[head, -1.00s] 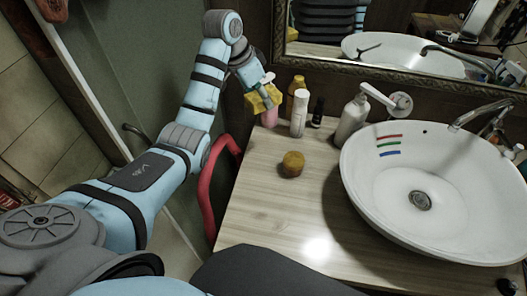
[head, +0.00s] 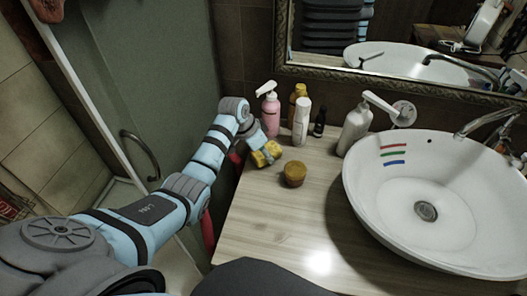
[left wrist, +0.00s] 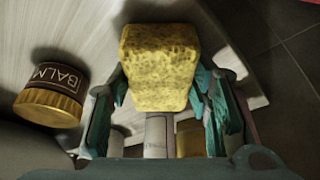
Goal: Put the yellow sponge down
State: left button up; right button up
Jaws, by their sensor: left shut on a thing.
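The yellow sponge (head: 266,153) is at the left edge of the wooden counter, left of the amber jar. In the left wrist view the sponge (left wrist: 158,62) sits between the teal fingers of my left gripper (left wrist: 160,88), which is shut on it. My left gripper also shows in the head view (head: 262,148), partly hidden behind the sponge and wrist. The sponge is low over the counter, with a dark shadow close beside it; I cannot tell whether it touches the surface. My right gripper is not in view.
The balm jar (head: 294,174) stands close right of the sponge and shows in the left wrist view (left wrist: 55,95). Behind are a pink pump bottle (head: 270,115), an amber bottle (head: 298,97) and a white bottle (head: 301,124). The basin (head: 370,205) is right. The front counter is clear.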

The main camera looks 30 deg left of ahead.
pick_arm(q)
jog(key=shift+f, duration=0.2)
jog(key=o, duration=1.3)
jog(key=shift+s+a+r, duration=0.1)
jog(key=shift+r, duration=0.45)
jog(key=p+v, duration=0.2)
jog(key=v, duration=0.9)
jog(key=shift+r, duration=0.2)
